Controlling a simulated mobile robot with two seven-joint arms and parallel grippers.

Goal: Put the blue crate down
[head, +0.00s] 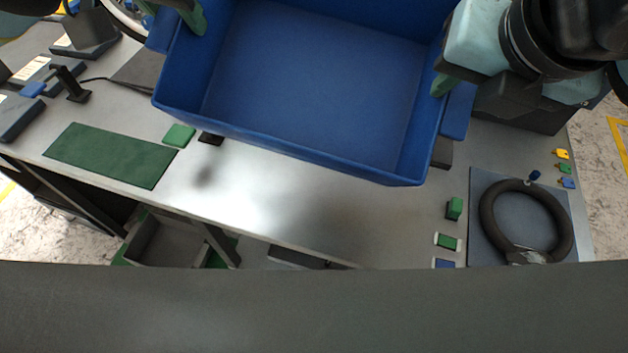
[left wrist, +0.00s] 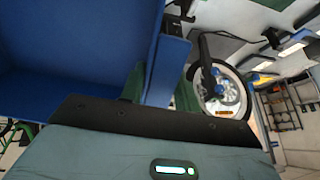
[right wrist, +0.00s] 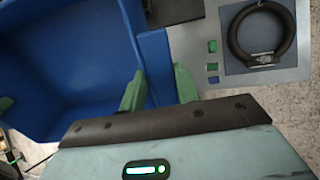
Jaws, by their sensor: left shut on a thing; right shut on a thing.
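The blue crate (head: 310,80) is empty and hangs above the grey workbench (head: 300,215) in the head view, its far side cut off by the top edge. My left gripper (head: 192,14) is shut on the crate's left side. In the left wrist view the crate wall (left wrist: 165,65) passes between the green fingers. My right gripper (head: 445,82) is shut on the crate's right side. In the right wrist view the crate's side (right wrist: 156,65) sits between the green fingers (right wrist: 158,88). A soft shadow lies on the bench below the crate.
A green mat (head: 110,155) and a small green block (head: 179,135) lie at the left of the bench. A dark ring (head: 485,220) lies on a blue-grey mat at the right, with small green blocks (head: 454,208) beside it. The bench's front middle is clear.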

